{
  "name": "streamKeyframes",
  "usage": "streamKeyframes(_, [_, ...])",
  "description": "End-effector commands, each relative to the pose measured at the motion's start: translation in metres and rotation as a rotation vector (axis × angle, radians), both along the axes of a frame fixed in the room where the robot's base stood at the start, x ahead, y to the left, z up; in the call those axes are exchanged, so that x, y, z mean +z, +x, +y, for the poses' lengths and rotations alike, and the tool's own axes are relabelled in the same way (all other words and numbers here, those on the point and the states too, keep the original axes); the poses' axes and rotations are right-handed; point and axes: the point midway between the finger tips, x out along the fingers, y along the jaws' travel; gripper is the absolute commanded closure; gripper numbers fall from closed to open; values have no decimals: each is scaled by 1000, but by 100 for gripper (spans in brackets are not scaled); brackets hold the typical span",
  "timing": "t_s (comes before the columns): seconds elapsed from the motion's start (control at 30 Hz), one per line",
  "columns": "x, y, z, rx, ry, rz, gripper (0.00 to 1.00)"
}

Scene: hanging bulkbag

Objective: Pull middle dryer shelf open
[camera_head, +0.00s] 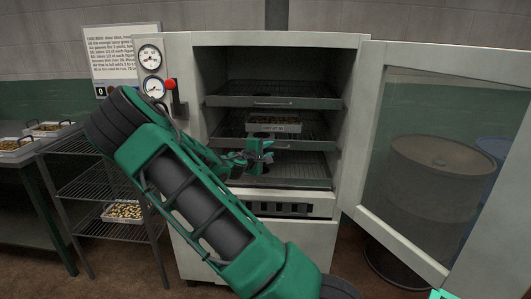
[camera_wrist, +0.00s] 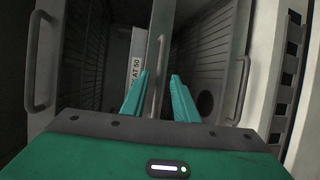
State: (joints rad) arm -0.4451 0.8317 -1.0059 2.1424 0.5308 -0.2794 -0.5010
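The dryer (camera_head: 345,50) is a pale cabinet with its front open and several dark wire shelves inside. The middle shelf (camera_head: 315,142) carries a small white tray (camera_head: 290,128) with a printed label; the tray also shows in the wrist view (camera_wrist: 137,50). My gripper (camera_head: 266,157) is at the front of the middle shelf. In the wrist view, my gripper (camera_wrist: 160,75) has its two green fingers apart, one on each side of the middle shelf's handle (camera_wrist: 157,60). Gaps show between the fingers and the handle, and my gripper hides part of the shelf front in the head view.
The top shelf (camera_head: 230,100) and bottom shelf (camera_head: 310,183) lie above and below. The dryer door (camera_head: 370,130) stands open at right, with a barrel (camera_head: 435,180) behind it. A wire rack (camera_head: 80,185) with trays stands at left. Gauges (camera_head: 150,58) are on the dryer front.

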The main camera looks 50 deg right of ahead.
Motion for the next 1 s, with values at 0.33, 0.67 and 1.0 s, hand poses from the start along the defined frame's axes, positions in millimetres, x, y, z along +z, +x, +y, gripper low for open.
streamKeyframes(0.33, [0, 0, 0, 0, 0, 0, 100])
streamKeyframes(0.67, [-1, -1, 0, -1, 1, 2, 100])
streamKeyframes(1.0, [-2, -1, 0, -1, 3, 2, 100])
